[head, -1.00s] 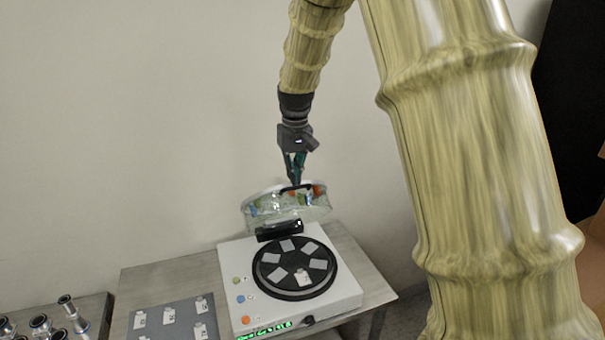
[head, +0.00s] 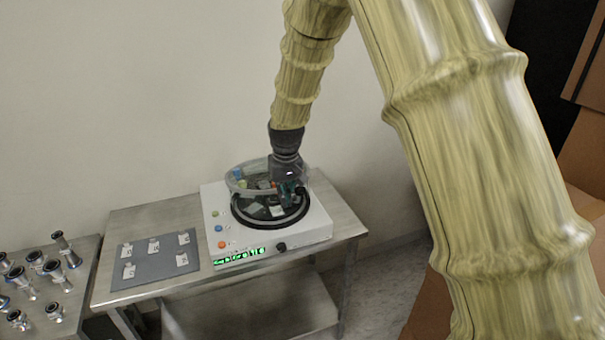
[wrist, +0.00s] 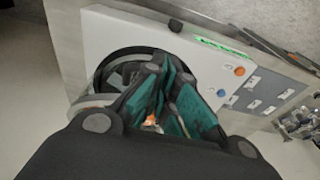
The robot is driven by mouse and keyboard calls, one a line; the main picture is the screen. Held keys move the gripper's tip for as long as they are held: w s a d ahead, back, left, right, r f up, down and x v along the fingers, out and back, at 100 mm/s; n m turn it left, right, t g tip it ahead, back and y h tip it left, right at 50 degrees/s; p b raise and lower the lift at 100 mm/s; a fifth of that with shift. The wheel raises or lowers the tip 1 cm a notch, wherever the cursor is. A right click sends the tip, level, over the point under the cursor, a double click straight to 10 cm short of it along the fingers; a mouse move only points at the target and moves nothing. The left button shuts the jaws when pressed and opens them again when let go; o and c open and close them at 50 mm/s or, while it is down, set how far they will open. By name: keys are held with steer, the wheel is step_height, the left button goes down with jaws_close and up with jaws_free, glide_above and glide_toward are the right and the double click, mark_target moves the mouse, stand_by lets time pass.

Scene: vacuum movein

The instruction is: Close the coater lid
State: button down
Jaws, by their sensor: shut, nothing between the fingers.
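The coater (head: 312,226) is a white box with a round black plate on top and a green lit display in front. My gripper (head: 290,194) is shut and empty, at the right part of the lid and low over the plate. In the wrist view, the gripper's teal fingers (wrist: 165,72) hide part of the black plate (wrist: 108,72), and a clear rim shows on the left. Contact between fingers and lid is unclear.
The coater stands on a metal table (head: 170,215). A grey mat (head: 150,262) with several pale labelled chips lies to its left. Several metal fittings (head: 62,250) stand on another table at far left. The wall is close behind, and brown boxes (head: 580,150) are at right.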

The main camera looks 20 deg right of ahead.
step_height(320, 180, down, 6)
steer(key=s+b, duration=0.1)
steer(key=shift+s+a+f, duration=0.15)
steer(key=shift+s, duration=0.1)
stand_by(0.4)
